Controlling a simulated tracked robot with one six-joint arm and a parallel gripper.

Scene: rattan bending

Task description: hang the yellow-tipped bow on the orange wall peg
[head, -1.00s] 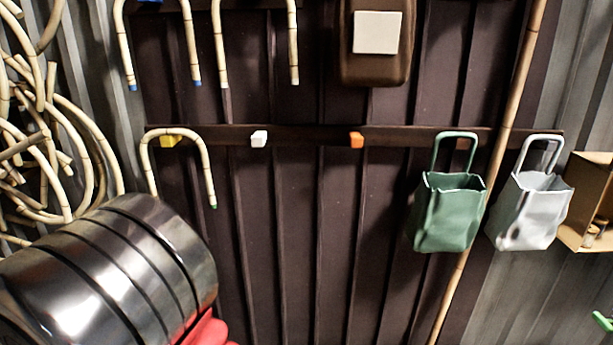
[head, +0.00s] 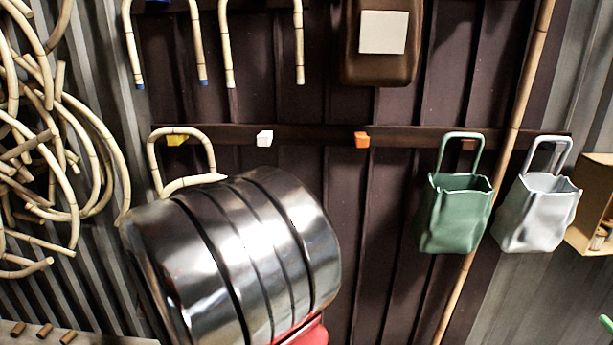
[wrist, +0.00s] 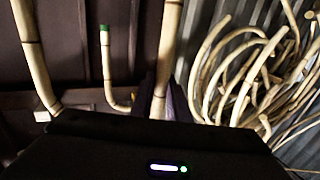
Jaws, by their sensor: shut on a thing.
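The orange wall peg (head: 362,140) is bare on the dark rail in the head view. My gripper (wrist: 163,100) is shut on one leg of a pale cane bow (wrist: 170,45) in the wrist view. The bow's other leg shows at the left there. Its tips are out of the wrist view, so their colour cannot be told. In the head view my steel arm hides the gripper and most of the held bow; a pale cane piece (head: 190,184) shows above the arm. The gripper is left of the orange peg.
A green-tipped bow (wrist: 104,65) hangs on the yellow peg (head: 177,140). The white peg (head: 264,138) is bare. Green (head: 456,213) and grey (head: 538,212) bags hang right of the orange peg. A bamboo pole (head: 513,105) crosses there. Bent canes (head: 50,190) crowd the left.

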